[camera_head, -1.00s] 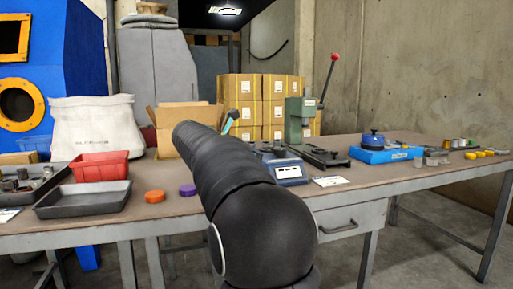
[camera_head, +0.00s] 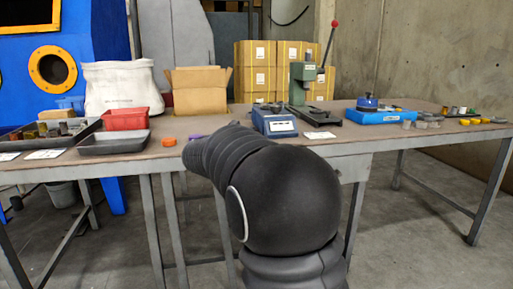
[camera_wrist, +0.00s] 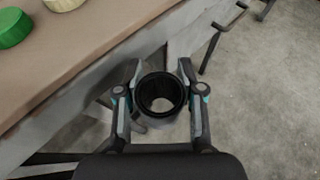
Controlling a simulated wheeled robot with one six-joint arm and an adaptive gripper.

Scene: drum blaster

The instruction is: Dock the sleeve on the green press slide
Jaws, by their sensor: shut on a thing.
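In the wrist view my gripper (camera_wrist: 160,85) is shut on a dark, hollow, round sleeve (camera_wrist: 160,117), with one finger at each side. The sleeve's open end faces the camera, and it hangs out past the table edge, over the floor side. In the head view my arm hides the gripper and sleeve. The green press (camera_head: 302,84) stands on the table behind my arm, with a red-knobbed lever. Its dark slide (camera_head: 318,117) lies low at its front, partly hard to make out.
A blue scale (camera_head: 274,122) stands left of the press. A blue tray (camera_head: 380,117) lies to its right. Red bin (camera_head: 125,119), dark tray (camera_head: 113,143) and open carton (camera_head: 199,92) are at left. The wrist view shows a green disc (camera_wrist: 13,28) near the table edge (camera_wrist: 110,60).

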